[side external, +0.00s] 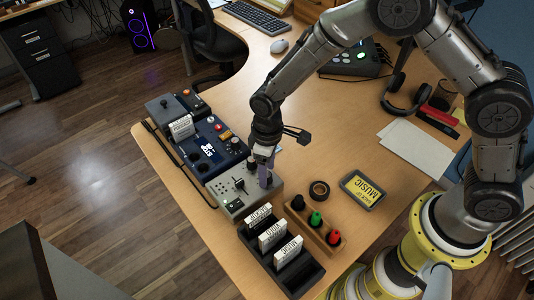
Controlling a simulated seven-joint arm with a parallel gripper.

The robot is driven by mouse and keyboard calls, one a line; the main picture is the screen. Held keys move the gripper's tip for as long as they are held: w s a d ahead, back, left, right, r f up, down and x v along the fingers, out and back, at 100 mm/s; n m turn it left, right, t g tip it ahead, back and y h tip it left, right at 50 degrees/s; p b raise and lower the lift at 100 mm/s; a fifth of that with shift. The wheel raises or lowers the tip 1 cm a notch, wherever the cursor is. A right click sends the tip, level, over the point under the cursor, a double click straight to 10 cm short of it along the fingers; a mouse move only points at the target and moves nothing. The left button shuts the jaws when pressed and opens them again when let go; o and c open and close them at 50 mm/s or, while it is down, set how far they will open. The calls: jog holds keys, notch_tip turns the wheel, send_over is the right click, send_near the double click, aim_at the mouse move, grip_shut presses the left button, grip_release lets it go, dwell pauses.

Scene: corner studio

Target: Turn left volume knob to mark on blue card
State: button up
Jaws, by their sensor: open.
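My gripper (265,179) points down over the right part of a grey control box (228,206) near the table's left edge. Its fingers are open and close to the box's top; they hide what is between or under them, and I cannot tell whether they touch a knob. A black lever or slider (239,183) stands up on this box, left of the gripper. Behind it, a dark blue panel (203,137) carries a dark card or display with white lettering (207,155) and several small knobs. I cannot make out a volume mark or which knob is the left volume knob.
A black rack (300,275) with white labelled cards stands in front. Beside it are a wooden block (305,225) with black, green and red pegs, a tape roll (319,190) and a yellow-labelled MUSIC case (362,189). Headphones (405,97) lie farther back. The table's middle is clear.

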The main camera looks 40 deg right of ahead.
notch_tip(320, 180, up, 13)
jog(key=shift+r, duration=0.15)
jog(key=shift+w+d, duration=0.15)
jog(key=shift+d, duration=0.05)
jog(key=s+d+r+m+t, duration=0.1)
jog(key=s+d+r+t, duration=0.15)
jog(key=d+r, duration=0.45)
jog(key=s+d+r+m+t, duration=0.1)
jog(key=s+d+r+m, duration=0.2)
jog(key=r, duration=0.5)
jog(key=s+d+r+t, duration=0.25)
jog(key=s+d, duration=0.35)
jog(key=s, duration=0.3)
jog(key=s+d+f+m, duration=0.2)
jog(key=s+f, duration=0.2)
jog(key=s, duration=0.4)
jog(key=shift+f+m, duration=0.25)
jog(key=shift+m, duration=0.05)
